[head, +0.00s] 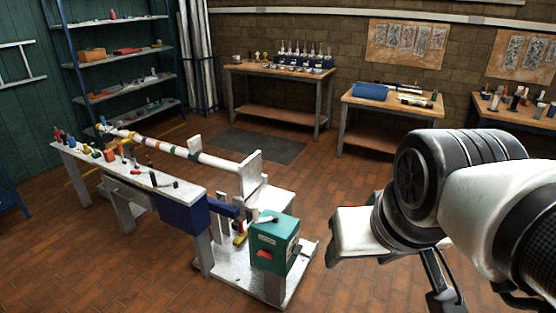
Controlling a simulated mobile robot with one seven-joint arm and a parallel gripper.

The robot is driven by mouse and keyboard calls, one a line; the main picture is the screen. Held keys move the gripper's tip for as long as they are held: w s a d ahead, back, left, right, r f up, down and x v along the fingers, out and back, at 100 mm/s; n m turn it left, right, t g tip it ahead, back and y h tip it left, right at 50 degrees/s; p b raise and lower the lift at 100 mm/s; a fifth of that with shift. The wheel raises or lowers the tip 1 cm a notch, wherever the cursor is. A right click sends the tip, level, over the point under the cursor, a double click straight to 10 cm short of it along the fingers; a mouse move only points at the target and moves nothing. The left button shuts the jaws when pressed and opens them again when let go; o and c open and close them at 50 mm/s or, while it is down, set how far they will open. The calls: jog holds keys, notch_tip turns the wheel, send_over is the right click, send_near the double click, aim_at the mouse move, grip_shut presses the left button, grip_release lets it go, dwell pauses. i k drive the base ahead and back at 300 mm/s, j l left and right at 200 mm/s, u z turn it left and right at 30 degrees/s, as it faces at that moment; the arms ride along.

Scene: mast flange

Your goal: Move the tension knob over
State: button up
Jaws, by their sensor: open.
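A long white mast tube (170,148) with coloured bands runs along the back of the white bench (135,178) and ends at a white upright flange plate (251,175). A teal box (275,240) with a red switch (265,254) stands on the near end of the stand. I cannot tell which small part is the tension knob. My gripper (446,296) shows only partly as dark pieces at the lower right edge, well right of the teal box and apart from everything. It looks empty.
Several small coloured tools and a red block (109,155) lie on the bench. A blue shelf rack (115,60) stands at the back left. Workbenches (277,72) line the brick wall. The brick floor (340,190) between stand and benches is clear, with a dark mat (252,146).

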aim_at(297, 248)
jog(key=k, duration=0.3)
jog(key=i+l, duration=0.15)
jog(key=i, duration=0.25)
jog(key=i+l+u, duration=0.15)
jog(key=i, duration=0.25)
jog(key=i+l, duration=0.2)
jog(key=i, duration=0.2)
